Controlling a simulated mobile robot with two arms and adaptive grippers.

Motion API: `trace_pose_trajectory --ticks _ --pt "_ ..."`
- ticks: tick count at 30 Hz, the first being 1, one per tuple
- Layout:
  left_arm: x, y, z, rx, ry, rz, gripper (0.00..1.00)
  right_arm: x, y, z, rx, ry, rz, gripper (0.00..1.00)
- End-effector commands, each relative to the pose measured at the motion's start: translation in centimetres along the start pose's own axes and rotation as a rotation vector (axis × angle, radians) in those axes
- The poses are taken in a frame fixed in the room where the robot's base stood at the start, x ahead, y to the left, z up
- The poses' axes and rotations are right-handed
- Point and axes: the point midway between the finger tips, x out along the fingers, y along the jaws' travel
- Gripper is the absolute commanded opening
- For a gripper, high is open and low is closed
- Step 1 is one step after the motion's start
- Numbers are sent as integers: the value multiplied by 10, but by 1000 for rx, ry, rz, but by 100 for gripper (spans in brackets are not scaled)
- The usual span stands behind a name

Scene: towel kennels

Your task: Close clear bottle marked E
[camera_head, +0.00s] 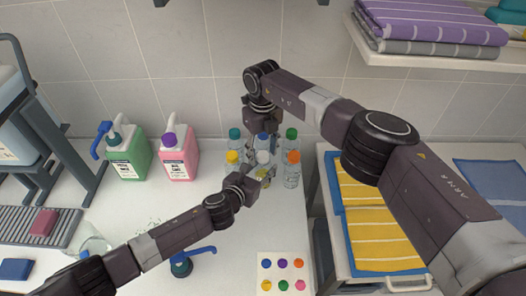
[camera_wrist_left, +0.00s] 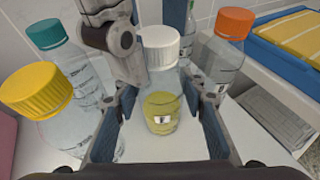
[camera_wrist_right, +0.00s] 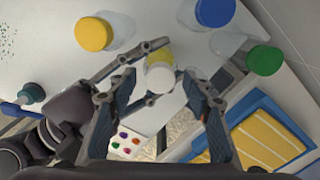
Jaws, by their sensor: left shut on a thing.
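A clear bottle with a white cap (camera_wrist_left: 158,46) and yellow-green liquid (camera_wrist_left: 162,112) stands upright in the left wrist view; its small label letter is not clearly readable. My left gripper (camera_wrist_left: 162,98) is shut around its body. The white cap also shows in the head view (camera_head: 263,157), and sits on the bottle top. My right gripper (camera_wrist_right: 160,82) is open, its fingers spread on either side of the white-capped bottle in the right wrist view; I cannot tell whether they touch the cap. In the head view the right gripper comes down from above, partly hiding the bottles.
Bottles with yellow (camera_head: 232,157), teal (camera_head: 235,134), blue (camera_head: 262,139), green (camera_head: 291,134) and orange (camera_head: 293,157) caps crowd around it. Green (camera_head: 128,155) and pink (camera_head: 178,158) jugs stand left. A card of coloured dots (camera_head: 284,272) lies in front. Yellow towels (camera_head: 385,235) are right.

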Motion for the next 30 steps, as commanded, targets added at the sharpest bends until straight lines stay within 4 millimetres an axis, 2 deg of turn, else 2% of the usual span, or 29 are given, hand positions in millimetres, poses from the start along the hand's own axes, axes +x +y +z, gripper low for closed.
trace_pose_trajectory --ticks 7,11,24,30 --pt "0 0 -1 0 2 1 0 -1 0 0 -1 0 0 46" --pt "0 0 -1 0 2 1 0 -12 0 1 -2 -2 -1 46" --pt "0 0 -1 0 2 0 0 -99 -1 1 -1 -3 -2 46" --pt "0 0 -1 0 2 0 0 -117 0 0 0 -1 0 46"
